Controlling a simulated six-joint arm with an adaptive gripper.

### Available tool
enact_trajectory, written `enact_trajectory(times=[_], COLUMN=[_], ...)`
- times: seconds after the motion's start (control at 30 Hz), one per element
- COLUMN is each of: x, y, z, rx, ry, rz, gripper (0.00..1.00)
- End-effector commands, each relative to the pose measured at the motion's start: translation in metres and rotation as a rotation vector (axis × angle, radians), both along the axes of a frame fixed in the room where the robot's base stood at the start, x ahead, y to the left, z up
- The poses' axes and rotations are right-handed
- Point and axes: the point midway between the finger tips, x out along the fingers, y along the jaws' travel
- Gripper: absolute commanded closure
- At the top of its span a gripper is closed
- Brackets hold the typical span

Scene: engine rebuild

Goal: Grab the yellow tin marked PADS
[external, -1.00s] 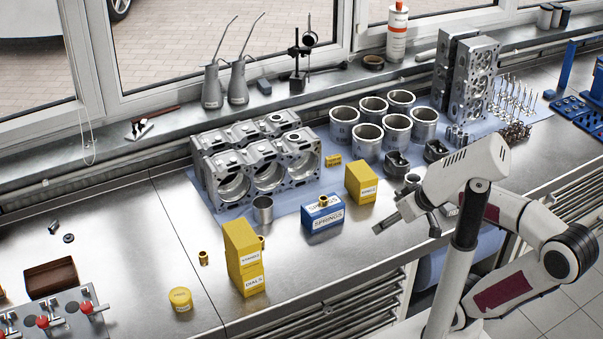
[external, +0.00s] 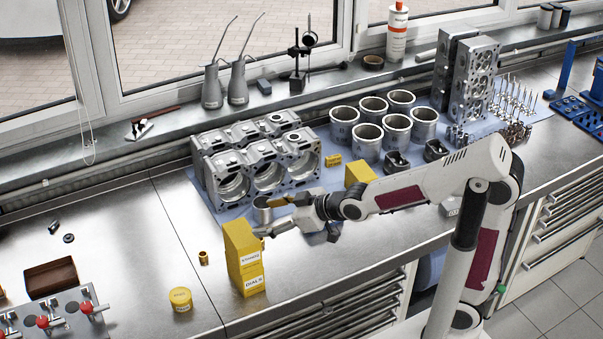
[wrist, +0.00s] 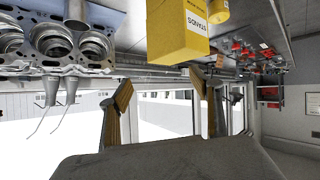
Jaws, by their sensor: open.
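A short round yellow tin (external: 181,299) stands on the metal bench at the front left in the external view; its lettering is too small to read. A round yellow tin (wrist: 214,9) also shows at the top of the wrist view, cut by the frame edge. My gripper (external: 268,215) is open and empty, right of the stacked yellow boxes, well right of and behind the tin. In the wrist view, the two fingers of my gripper (wrist: 163,95) are spread apart with nothing between them.
A yellow box (external: 238,238) stands on another yellow box marked DIALS (external: 251,281), between my gripper and the tin. A small brass part (external: 203,258) stands behind the tin. An engine block (external: 258,165) sits behind. Bare bench lies left of the tin.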

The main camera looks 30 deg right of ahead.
Motion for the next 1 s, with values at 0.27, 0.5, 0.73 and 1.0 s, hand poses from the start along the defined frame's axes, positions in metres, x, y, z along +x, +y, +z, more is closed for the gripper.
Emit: enact_trajectory(times=[0.27,0.5,0.73,1.0], x=[-0.017,-0.044,-0.069,-0.080], y=[0.102,0.178,0.231,0.264], z=[-0.008,-0.019,-0.038,-0.074], rx=[0.058,0.127,0.205,0.294], ry=[-0.107,-0.184,-0.226,-0.237], rz=[0.167,0.278,0.328,0.296], gripper=[0.36,0.36,0.36,0.36])
